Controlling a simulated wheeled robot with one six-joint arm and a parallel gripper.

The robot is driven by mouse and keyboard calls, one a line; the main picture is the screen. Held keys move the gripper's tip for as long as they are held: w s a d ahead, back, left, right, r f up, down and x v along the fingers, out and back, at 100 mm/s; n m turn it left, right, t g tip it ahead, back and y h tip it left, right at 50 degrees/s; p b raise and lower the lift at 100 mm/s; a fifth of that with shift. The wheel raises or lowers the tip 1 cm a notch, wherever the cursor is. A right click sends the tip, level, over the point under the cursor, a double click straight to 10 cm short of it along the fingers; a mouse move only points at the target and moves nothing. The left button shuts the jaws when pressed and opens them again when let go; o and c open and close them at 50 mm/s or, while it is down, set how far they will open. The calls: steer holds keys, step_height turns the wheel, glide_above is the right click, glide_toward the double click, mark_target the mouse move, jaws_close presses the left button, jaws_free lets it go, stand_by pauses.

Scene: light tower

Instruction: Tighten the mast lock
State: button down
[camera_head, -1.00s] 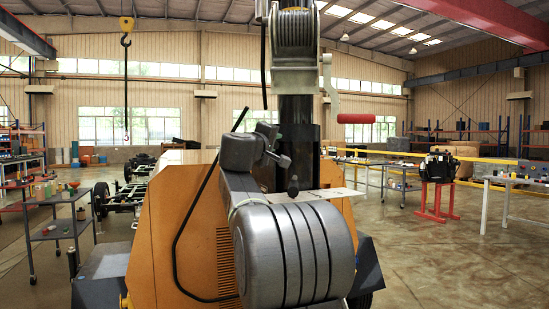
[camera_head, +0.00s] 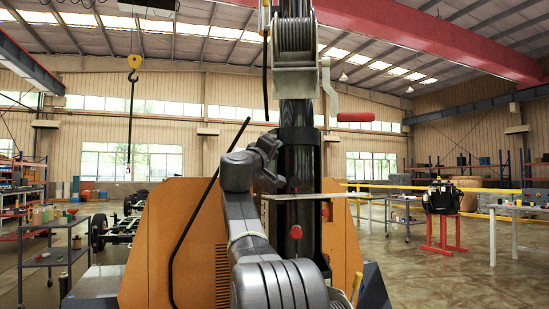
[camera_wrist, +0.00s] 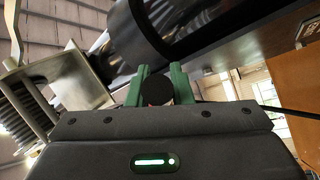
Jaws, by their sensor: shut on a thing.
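The black mast (camera_head: 298,150) stands upright in the middle of the head view, with a cable winch (camera_head: 294,50) and a red-handled crank (camera_head: 356,117) on it. A round black knob (camera_wrist: 157,90), which seems to be the mast lock, sits between the two green fingers of my gripper (camera_wrist: 158,86) in the wrist view. My gripper is shut on it. In the head view my gripper (camera_head: 272,158) is at the mast's left side; its fingers are hard to make out. A black ball end (camera_head: 293,182) shows at the mast's front.
A flat plate (camera_head: 300,195) crosses the mast just below the gripper. Red knobs (camera_head: 296,232) sit lower down. An orange housing (camera_head: 165,235) stands behind my arm. A black cable runs left of my arm. A hook (camera_head: 134,62) hangs at the left; tables stand at both sides.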

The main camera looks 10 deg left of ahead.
steer(key=shift+w+f, duration=0.1)
steer(key=shift+f, duration=0.1)
stand_by(0.4)
steer(key=c, duration=1.3)
jaws_free()
steer(key=shift+r, duration=0.1)
steer(key=b+v, duration=0.4)
steer(key=v, duration=1)
steer(key=shift+a, duration=0.1)
